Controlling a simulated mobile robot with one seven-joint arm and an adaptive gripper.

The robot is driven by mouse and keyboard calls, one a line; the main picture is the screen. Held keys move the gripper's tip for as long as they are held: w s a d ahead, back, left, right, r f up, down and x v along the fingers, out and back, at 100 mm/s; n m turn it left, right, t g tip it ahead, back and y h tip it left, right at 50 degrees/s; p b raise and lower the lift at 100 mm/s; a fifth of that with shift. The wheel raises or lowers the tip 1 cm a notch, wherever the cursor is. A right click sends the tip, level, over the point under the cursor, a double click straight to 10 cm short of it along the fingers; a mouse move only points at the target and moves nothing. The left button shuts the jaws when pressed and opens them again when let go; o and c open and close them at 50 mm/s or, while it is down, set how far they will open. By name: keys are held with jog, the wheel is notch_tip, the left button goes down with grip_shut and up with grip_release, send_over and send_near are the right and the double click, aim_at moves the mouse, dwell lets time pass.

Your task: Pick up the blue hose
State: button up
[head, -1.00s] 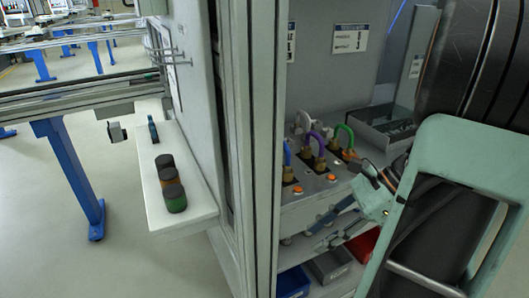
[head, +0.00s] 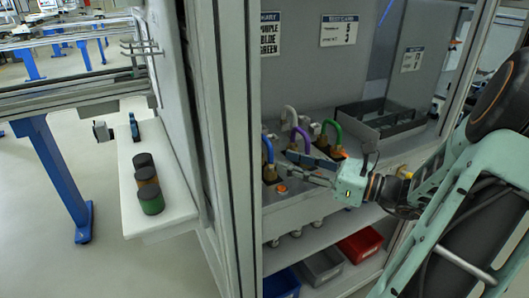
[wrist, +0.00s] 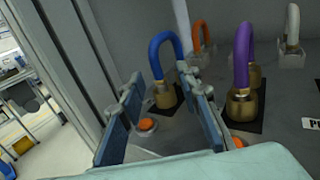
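The blue hose (head: 268,150) is a short arched loop on a brass fitting at the left end of the hose row. In the wrist view, the blue hose (wrist: 163,42) stands upright just beyond my fingertips, its brass fitting (wrist: 165,96) seen between the fingers. My gripper (head: 300,165) is open and empty, reaching in from the right at about fitting height. In the wrist view, my gripper (wrist: 163,85) has its two blue-grey fingers apart, on either side of an orange button in the picture. I cannot tell whether either finger touches the hose.
A purple hose (wrist: 244,55), an orange hose (wrist: 203,36) and a white hose (wrist: 292,24) stand nearby. A green hose (head: 337,130) is farther right. A cabinet post (head: 226,150) borders the left side. Red (head: 359,245) and grey bins sit below.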

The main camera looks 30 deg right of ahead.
aim_at(270, 154)
jog(key=b+x, duration=0.1)
jog(key=x, duration=0.5)
jog(key=shift+s+a, duration=0.2)
grip_shut()
